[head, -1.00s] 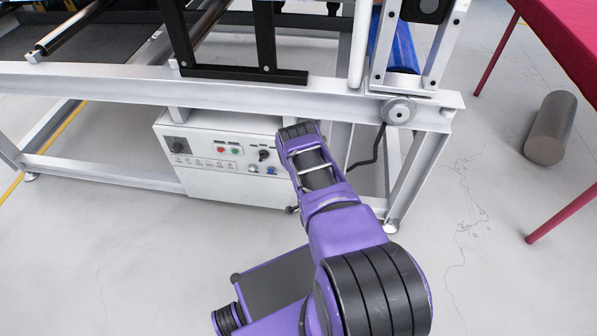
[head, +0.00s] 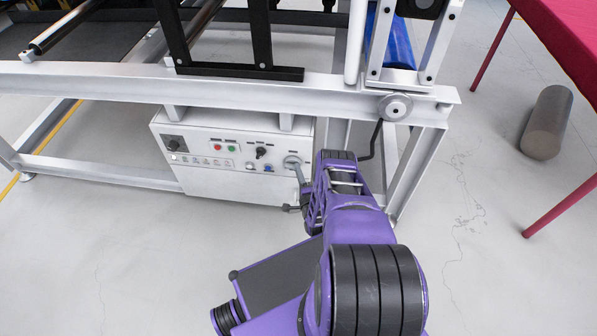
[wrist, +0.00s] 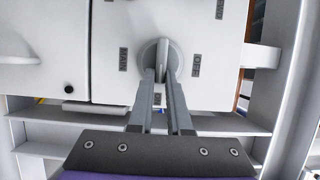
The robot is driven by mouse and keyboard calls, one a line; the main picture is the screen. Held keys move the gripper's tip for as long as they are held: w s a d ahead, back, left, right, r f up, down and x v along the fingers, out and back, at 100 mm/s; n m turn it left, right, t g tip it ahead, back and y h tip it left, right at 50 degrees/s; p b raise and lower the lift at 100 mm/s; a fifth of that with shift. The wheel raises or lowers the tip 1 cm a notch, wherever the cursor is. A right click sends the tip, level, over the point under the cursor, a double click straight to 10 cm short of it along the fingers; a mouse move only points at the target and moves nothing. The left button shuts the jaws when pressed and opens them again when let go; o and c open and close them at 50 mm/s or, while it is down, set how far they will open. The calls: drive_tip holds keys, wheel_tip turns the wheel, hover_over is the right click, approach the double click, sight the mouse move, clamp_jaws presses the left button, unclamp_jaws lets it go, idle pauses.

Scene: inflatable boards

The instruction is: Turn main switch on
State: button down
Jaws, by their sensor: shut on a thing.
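The main switch (head: 292,161) is a grey rotary knob on a round base at the right end of the white control box's front. In the wrist view, the switch (wrist: 162,52) has a raised handle, with a MAIN label on its left and an OFF label on its right. My gripper (wrist: 162,78) has its two fingers on either side of the handle, closed on it. In the head view my gripper (head: 299,174) reaches the switch from the lower right. The fingers partly cover the lower part of the switch.
The control box (head: 235,185) sits under a white metal frame (head: 230,90). Red and green buttons (head: 225,147) and a black knob (head: 261,152) are left of the switch. A frame leg (head: 415,170) and black cable (head: 372,145) stand close right. A grey cylinder (head: 546,122) lies on the floor.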

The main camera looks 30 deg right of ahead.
drive_tip(key=shift+w, duration=0.1)
idle(0.3)
drive_tip(key=c, duration=0.9)
unclamp_jaws()
drive_tip(key=shift+o, duration=0.2)
drive_tip(key=shift+s, duration=0.2)
